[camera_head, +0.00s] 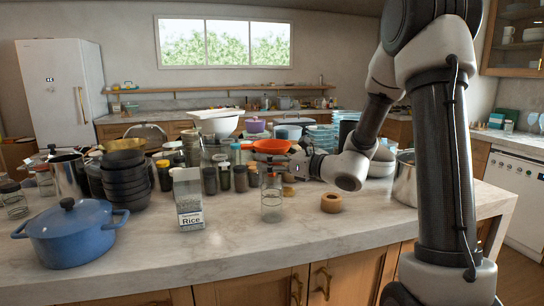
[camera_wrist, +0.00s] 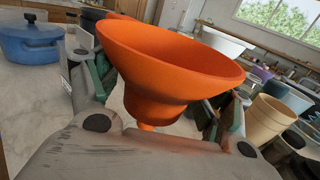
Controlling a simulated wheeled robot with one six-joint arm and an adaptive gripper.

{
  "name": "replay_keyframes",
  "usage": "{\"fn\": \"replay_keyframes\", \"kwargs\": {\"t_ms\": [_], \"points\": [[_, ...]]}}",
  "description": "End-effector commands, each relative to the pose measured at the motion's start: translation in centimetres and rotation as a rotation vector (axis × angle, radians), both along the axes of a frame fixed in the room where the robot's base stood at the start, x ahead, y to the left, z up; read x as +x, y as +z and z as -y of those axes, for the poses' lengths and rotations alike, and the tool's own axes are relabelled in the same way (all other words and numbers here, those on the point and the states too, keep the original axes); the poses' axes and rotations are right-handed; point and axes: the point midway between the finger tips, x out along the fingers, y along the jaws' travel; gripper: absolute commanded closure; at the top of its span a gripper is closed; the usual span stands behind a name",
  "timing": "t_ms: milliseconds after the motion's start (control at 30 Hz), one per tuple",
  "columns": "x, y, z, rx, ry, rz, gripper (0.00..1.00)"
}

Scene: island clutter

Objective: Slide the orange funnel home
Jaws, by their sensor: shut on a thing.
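The orange funnel (camera_head: 270,146) is held upright with its wide mouth up, and it fills the middle of the wrist view (camera_wrist: 165,60). My gripper (camera_head: 296,164) is shut on its lower body from the right. In the wrist view the gripper's fingers (camera_wrist: 155,105) lie on both sides of the funnel's neck. A clear glass jar (camera_head: 271,197) stands on the counter straight below the funnel in the head view.
A rice carton (camera_head: 189,198) stands left of the jar, and a wooden ring (camera_head: 331,202) lies to its right. A blue pot (camera_head: 70,232) and black bowls (camera_head: 127,182) are at the left. Several dark jars crowd behind. The marble counter (camera_head: 320,232) in front is clear.

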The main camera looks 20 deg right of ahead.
Motion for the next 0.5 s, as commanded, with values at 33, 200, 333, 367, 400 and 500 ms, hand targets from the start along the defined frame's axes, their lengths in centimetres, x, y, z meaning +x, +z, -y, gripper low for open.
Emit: {"fn": "replay_keyframes", "kwargs": {"t_ms": [33, 200, 333, 367, 400, 500], "points": [[0.0, -0.1, 0.0, 0.000, 0.000, 0.000, 0.45], [0.0, -0.6, 0.0, 0.001, -0.001, -0.001, 0.45], [0.0, -0.9, 0.0, 0.002, -0.001, -0.001, 0.45], [0.0, -1.0, 0.0, 0.002, -0.001, -0.001, 0.45], [0.0, -1.1, 0.0, 0.001, -0.001, -0.001, 0.45], [0.0, -1.3, 0.0, 0.001, -0.001, 0.001, 0.45]]}}
